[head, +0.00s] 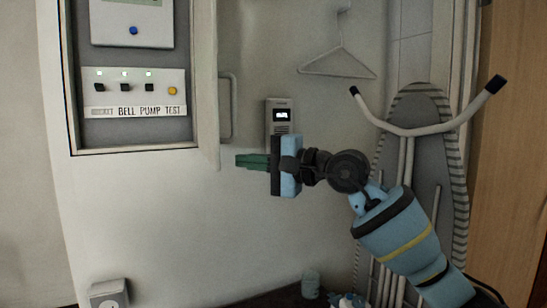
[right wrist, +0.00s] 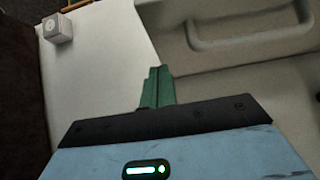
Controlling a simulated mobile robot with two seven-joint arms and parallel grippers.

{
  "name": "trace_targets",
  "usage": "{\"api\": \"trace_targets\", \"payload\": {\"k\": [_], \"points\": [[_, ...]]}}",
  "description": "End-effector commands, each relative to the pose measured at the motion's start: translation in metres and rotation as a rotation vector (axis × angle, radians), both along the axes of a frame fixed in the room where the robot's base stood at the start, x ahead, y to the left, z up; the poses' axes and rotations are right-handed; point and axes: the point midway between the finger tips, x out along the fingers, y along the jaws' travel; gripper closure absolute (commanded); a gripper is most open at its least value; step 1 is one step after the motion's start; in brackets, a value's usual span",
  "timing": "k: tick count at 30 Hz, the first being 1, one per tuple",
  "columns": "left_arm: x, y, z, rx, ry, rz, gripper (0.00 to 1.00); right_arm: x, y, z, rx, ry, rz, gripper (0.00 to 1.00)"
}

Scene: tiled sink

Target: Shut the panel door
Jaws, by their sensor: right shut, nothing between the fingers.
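The wall panel (head: 72,150) is an open box at upper left in the head view, with its controls and the label BELL PUMP TEST exposed. Its pale door (head: 207,80) stands open at the box's right side, seen nearly edge-on, with a handle (head: 232,108) on its right face. My right gripper (head: 238,161) is shut and empty, its green fingers pointing left near the door's lower edge. In the right wrist view the shut fingers (right wrist: 158,88) lie just below the door's handle (right wrist: 250,25); I cannot tell whether they touch the door. My left gripper is out of view.
A wall intercom (head: 281,117) is just behind my right gripper. A hanger (head: 335,62) and an ironing board (head: 420,110) are to the right. A small wall box (head: 108,294) is at lower left and also shows in the right wrist view (right wrist: 57,28).

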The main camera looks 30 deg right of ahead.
Motion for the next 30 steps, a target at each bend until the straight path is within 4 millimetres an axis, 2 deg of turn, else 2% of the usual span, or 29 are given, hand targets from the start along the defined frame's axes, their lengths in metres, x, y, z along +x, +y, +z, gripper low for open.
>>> {"api": "trace_targets", "payload": {"k": [3,9,30], "points": [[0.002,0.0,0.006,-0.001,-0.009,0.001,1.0,-0.001,0.018,0.003,0.001,-0.003,0.004,1.0],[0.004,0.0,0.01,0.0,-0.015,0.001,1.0,0.0,0.031,0.001,0.001,-0.002,0.002,1.0],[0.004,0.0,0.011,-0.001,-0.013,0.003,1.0,-0.001,0.033,0.0,0.0,-0.001,0.002,1.0]]}}
